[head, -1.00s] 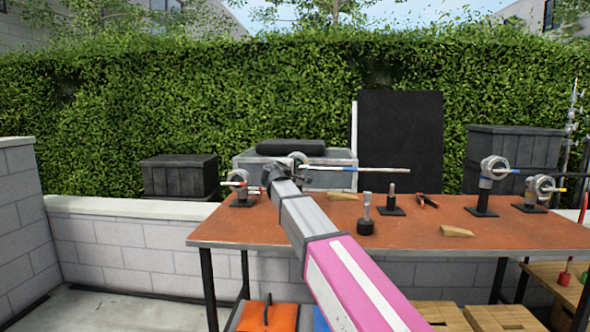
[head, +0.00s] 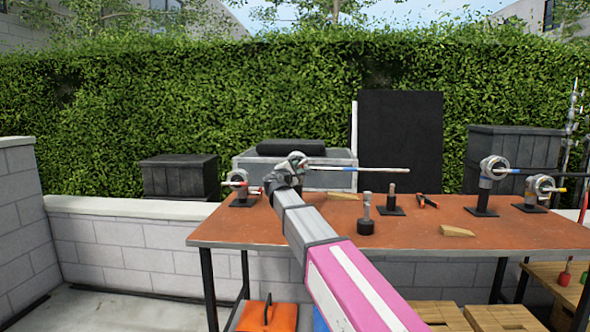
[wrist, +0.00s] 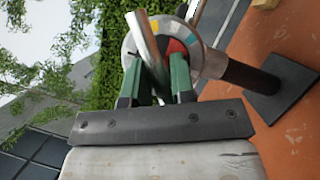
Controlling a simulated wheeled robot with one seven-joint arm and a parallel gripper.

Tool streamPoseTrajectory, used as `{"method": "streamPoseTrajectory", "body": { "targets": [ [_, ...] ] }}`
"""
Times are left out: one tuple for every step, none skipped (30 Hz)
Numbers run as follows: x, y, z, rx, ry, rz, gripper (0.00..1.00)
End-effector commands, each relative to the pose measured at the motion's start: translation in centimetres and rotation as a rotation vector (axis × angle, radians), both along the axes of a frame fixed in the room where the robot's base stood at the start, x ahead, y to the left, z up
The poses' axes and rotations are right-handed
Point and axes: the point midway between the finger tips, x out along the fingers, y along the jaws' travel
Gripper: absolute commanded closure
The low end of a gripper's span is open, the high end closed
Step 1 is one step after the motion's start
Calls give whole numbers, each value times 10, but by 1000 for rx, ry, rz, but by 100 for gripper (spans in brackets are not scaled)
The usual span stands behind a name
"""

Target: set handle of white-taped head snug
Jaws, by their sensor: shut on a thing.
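A grey grip head (head: 300,162) stands at the back left of the orange-brown table, with a long rod running right from it. In the wrist view its round disc (wrist: 209,58) carries yellow, teal and red marks. A silver bar handle (wrist: 146,42) crosses in front of the disc. My gripper (wrist: 157,72) is shut on this handle, with its green fingers on either side. In the head view my own arm hides the fingers and part of the head. White tape on this head cannot be made out clearly.
Another head (head: 239,182) stands close on the left. Two more heads (head: 490,170) (head: 537,187) stand at the right. A small dark-based post (head: 366,215), a second post (head: 391,201), red pliers (head: 427,201) and a wooden wedge (head: 457,231) lie between on the table (head: 330,231).

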Motion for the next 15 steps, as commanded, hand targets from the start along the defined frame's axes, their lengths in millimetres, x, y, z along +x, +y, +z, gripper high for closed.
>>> {"method": "streamPoseTrajectory", "body": {
  "targets": [
    [-1,-1,-3,-43,5,-1,100],
    [-1,-2,-3,-73,7,-1,100],
    [-2,-2,-3,-110,8,-2,100],
    [-1,-2,-3,-139,9,-2,100],
    [-2,-2,-4,-167,10,-2,100],
    [-2,-2,-4,-204,12,-1,100],
    [-2,-2,-4,-234,12,-1,100],
    [-2,-2,-4,-262,14,-1,100],
    [-2,-2,-3,-300,15,-1,100],
    [-2,-2,-4,-328,16,0,100],
    [-2,-2,-3,-356,16,-1,100],
    [-2,-2,-3,-392,17,-1,100],
    [-2,-2,-3,-421,18,-1,100],
    [-2,-2,-3,-446,19,0,100],
    [-2,-2,-3,-482,20,-1,100]
  ]
}}
